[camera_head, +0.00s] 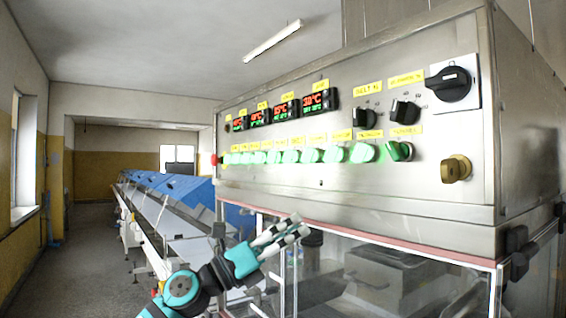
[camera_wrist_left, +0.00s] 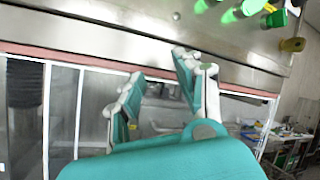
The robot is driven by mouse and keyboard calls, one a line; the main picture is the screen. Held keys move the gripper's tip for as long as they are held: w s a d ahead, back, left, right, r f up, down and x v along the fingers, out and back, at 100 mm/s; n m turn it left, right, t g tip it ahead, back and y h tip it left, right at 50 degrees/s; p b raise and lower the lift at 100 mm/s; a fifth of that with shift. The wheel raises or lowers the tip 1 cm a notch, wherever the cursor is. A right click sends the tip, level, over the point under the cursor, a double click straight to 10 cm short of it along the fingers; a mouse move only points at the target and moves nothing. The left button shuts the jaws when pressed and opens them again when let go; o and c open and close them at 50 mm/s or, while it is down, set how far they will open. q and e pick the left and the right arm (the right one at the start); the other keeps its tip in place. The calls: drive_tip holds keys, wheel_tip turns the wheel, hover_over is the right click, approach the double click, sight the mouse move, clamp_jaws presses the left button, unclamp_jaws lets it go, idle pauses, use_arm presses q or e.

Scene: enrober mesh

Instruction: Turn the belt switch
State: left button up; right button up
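The belt switch (camera_head: 364,118) is a black rotary knob under a yellow label that appears to read BELT, on the upper right of the steel control panel (camera_head: 250,185) in the head view. My left gripper (camera_head: 299,226) is below and left of it, in front of the clear guard under the panel, apart from the knob. In the left wrist view the two fingers of this gripper (camera_wrist_left: 160,70) stand apart with nothing between them, so it is open. The belt switch cannot be made out in the wrist view. My right gripper is not in view.
A similar black knob (camera_head: 404,111) sits right of the belt switch, with a larger black rotary switch (camera_head: 451,84) beyond. A row of green lit buttons (camera_head: 311,155) runs below the red-green displays (camera_head: 285,110). A brass-coloured knob (camera_head: 456,168) protrudes at lower right.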

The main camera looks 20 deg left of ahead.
use_arm(q)
drive_tip(key=s+a+r+m+g+y, duration=0.2)
drive_tip(key=s+a+r+m, duration=0.2)
drive_tip(key=r+m, duration=0.4)
drive_tip(key=m+t+y, duration=0.1)
drive_tip(key=y, duration=0.4)
approach(284, 156)
drive_tip(key=p+x, duration=0.4)
drive_tip(key=x, duration=0.5)
drive_tip(key=shift+w+d, duration=0.2)
drive_tip(key=shift+s, duration=0.1)
clamp_jaws()
